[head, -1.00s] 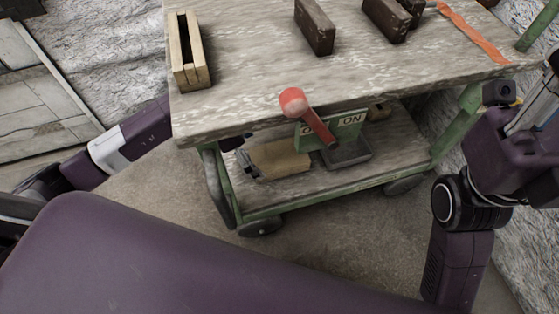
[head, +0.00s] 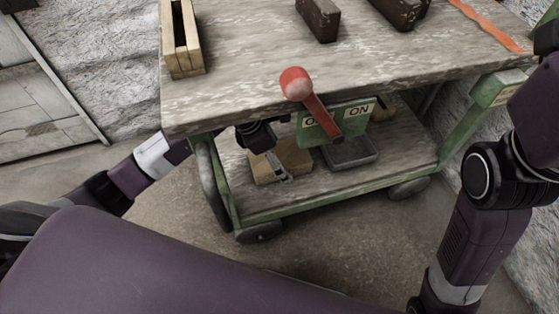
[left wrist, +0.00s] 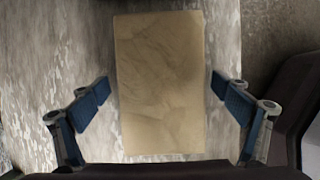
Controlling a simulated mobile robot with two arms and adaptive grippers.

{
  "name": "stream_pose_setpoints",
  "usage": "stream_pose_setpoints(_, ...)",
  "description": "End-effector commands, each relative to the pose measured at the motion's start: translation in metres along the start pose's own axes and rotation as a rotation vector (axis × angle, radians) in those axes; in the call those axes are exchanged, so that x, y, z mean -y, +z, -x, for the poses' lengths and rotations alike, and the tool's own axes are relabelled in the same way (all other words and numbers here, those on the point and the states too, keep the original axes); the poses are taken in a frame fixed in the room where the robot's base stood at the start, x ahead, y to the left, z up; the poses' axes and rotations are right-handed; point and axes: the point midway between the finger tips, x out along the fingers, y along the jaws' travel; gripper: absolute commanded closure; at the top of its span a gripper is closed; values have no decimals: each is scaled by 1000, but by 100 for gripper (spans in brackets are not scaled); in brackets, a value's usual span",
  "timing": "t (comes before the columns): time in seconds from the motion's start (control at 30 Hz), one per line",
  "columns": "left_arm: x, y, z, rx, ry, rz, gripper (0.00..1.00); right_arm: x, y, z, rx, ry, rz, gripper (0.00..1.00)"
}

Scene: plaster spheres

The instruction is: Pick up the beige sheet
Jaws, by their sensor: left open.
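The beige sheet (head: 292,156) lies on the lower shelf (head: 372,182) of the cart; it looks like a flat, thick-edged rectangle. In the left wrist view the beige sheet (left wrist: 161,82) fills the middle, lengthwise between my fingers. My left gripper (head: 280,170) reaches in under the tabletop and is over the sheet's near left part. In the left wrist view my left gripper (left wrist: 156,90) is open, with one blue-padded finger on each side of the sheet and a gap to each edge. My right arm shows at the right, but its gripper is out of view.
The cart's tabletop (head: 255,75) overhangs the shelf. A wooden box (head: 183,40) and dark blocks (head: 320,18) stand on top.

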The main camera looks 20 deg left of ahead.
Motion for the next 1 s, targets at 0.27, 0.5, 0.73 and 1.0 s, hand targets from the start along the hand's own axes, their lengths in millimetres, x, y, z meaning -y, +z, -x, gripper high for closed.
stream_pose_setpoints(0.27,0,0,1,0,0,0,19,0,0,0,0,0,0,60)
stream_pose_setpoints(0.5,0,0,1,0,0,0,46,0,0,0,0,0,0,60)
stream_pose_setpoints(0.73,-1,1,1,2,2,0,60,0,0,0,0,0,0,60)
stream_pose_setpoints(1.0,-1,2,5,2,2,-1,60,0,-1,-3,-4,0,-1,60)
